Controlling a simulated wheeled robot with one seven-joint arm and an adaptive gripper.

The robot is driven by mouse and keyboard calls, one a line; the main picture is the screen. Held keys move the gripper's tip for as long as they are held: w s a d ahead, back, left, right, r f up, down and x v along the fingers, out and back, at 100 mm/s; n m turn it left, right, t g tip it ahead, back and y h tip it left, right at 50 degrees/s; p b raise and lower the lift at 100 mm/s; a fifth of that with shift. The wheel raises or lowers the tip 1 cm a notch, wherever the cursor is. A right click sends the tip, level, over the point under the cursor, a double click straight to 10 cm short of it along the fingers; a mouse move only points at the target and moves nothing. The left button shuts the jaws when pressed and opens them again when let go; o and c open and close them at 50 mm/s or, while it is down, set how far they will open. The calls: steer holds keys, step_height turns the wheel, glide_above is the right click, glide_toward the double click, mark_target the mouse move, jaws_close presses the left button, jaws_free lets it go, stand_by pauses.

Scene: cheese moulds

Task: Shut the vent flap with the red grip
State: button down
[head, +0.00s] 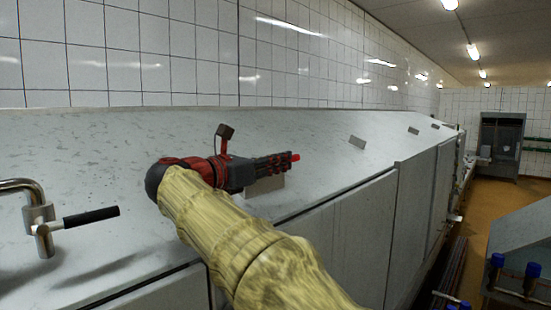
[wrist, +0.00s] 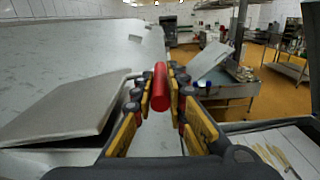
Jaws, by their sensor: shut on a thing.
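The red grip (wrist: 160,88) is a short red cylinder between the two fingers of my gripper (wrist: 164,78) in the wrist view. My gripper is shut on it. In the head view a pale plate (head: 270,186) shows partly behind my gripper. The join between grip and flap is hidden.
A bent metal pipe with a black handle (head: 92,216) is at the left. A tiled wall (head: 180,55) rises behind. An open floor aisle (head: 490,180) lies right.

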step_height(320, 180, down, 3)
steer(key=shift+f+m+b, duration=0.1)
steer(key=shift+m+b, duration=0.2)
steer(key=shift+b, duration=0.05)
steer(key=shift+f, duration=0.5)
steer(key=c, duration=2.1)
jaws_free()
steer(key=shift+f, duration=0.1)
steer(key=shift+o, duration=1.7)
steer(key=shift+s+r, duration=0.1)
steer(key=shift+r, duration=0.15)
step_height(320, 180, up, 10)
steer(key=shift+d, duration=0.1)
